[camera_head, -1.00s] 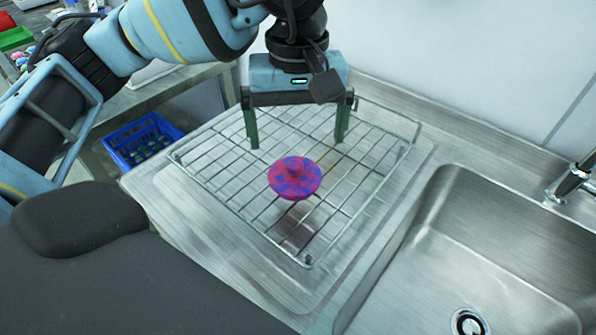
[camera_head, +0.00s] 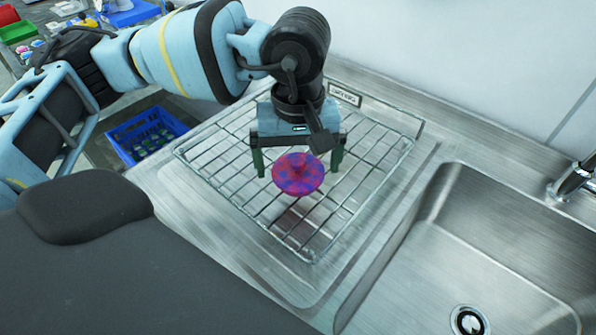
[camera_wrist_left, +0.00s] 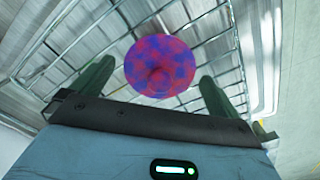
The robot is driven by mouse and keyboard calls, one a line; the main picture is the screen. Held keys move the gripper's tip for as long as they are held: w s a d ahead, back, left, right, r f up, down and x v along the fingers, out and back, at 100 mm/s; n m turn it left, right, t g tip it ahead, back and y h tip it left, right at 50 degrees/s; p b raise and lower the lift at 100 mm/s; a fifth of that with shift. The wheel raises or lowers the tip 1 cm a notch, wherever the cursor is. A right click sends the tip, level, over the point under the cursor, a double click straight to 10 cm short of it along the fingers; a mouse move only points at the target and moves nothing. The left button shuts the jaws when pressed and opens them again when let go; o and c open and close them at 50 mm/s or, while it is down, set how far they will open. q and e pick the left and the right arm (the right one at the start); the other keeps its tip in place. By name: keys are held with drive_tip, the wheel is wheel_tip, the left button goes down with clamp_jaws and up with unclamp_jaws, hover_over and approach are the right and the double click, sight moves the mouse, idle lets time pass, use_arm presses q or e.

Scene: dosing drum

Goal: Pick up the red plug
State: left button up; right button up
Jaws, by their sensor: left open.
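The plug (camera_head: 298,174) is a round disc with a small knob on top, mottled red-pink and blue-purple. It sits on the wire rack (camera_head: 232,195) beside the sink. My left gripper (camera_head: 300,170) is open and points down just behind and above the plug, with a finger on either side of it in the head view. In the left wrist view the plug (camera_wrist_left: 160,66) lies ahead of and between the two green fingers (camera_wrist_left: 152,85), apart from both. My right gripper is not in view.
The wire rack lies on the steel drainboard (camera_head: 180,220). A steel sink basin (camera_head: 500,255) is at the right, with a tap (camera_head: 575,180). A blue crate (camera_head: 150,135) stands lower at the left. The wall is behind.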

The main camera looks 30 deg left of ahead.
sight(299, 164)
use_arm(q)
drive_tip(key=shift+c, duration=0.3)
drive_tip(key=c, duration=0.9)
drive_tip(key=shift+r, duration=0.85)
drive_tip(key=shift+s+d+r, duration=0.15)
drive_tip(key=shift+r, duration=0.3)
drive_tip(key=shift+s+d+r, duration=0.15)
drive_tip(key=shift+r, duration=0.3)
drive_tip(key=s+d, duration=0.3)
drive_tip(key=s, duration=0.1)
drive_tip(key=s+d+r+b, duration=0.1)
drive_tip(key=s+d, duration=0.2)
drive_tip(key=s, duration=0.1)
drive_tip(key=s+d, duration=0.3)
drive_tip(key=s, duration=0.1)
drive_tip(key=shift+s+r+b, duration=0.1)
drive_tip(key=shift+r+b, duration=0.15)
drive_tip(key=shift+b, duration=0.05)
